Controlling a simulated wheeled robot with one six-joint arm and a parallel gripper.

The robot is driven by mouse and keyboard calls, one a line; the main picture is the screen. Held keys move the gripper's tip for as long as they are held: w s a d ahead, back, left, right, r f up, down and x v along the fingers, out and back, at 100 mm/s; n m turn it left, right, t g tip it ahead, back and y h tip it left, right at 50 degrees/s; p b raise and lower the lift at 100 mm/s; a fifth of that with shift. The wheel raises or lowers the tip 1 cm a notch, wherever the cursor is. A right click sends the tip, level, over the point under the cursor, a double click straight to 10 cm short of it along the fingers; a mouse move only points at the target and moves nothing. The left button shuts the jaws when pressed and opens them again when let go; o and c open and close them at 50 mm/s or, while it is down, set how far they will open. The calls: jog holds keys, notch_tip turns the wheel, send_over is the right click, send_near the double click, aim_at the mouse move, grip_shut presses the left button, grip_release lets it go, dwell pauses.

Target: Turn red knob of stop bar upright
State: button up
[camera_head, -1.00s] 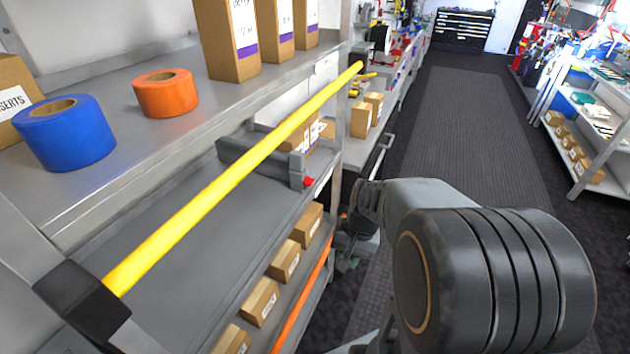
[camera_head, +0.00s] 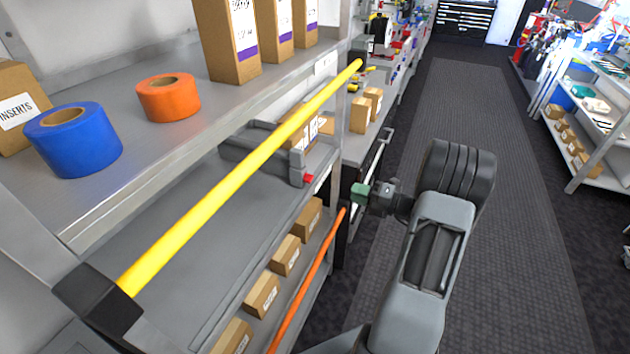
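The small red knob (camera_head: 308,179) sits at the lower front end of a grey bar-like bracket (camera_head: 258,158), which I take to be the stop bar, on the middle shelf. The knob's exact turn is too small to tell. A long yellow bar (camera_head: 225,190) crosses in front of part of the bracket. My gripper (camera_head: 358,192) is right of the knob and slightly lower in the picture, apart from it, with its greenish tip towards the shelf. Whether its fingers are open does not show.
Blue tape (camera_head: 73,140) and orange tape (camera_head: 167,97) rolls stand on the top shelf. Small boxes (camera_head: 262,293) line the lower shelf behind an orange bar (camera_head: 305,285). The aisle floor (camera_head: 520,240) at right is clear.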

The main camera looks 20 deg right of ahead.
aim_at(309, 179)
jog(key=shift+m, duration=0.6)
jog(key=p+x, duration=0.2)
jog(key=x, duration=1.2)
jog(key=shift+s, duration=0.15)
grip_shut()
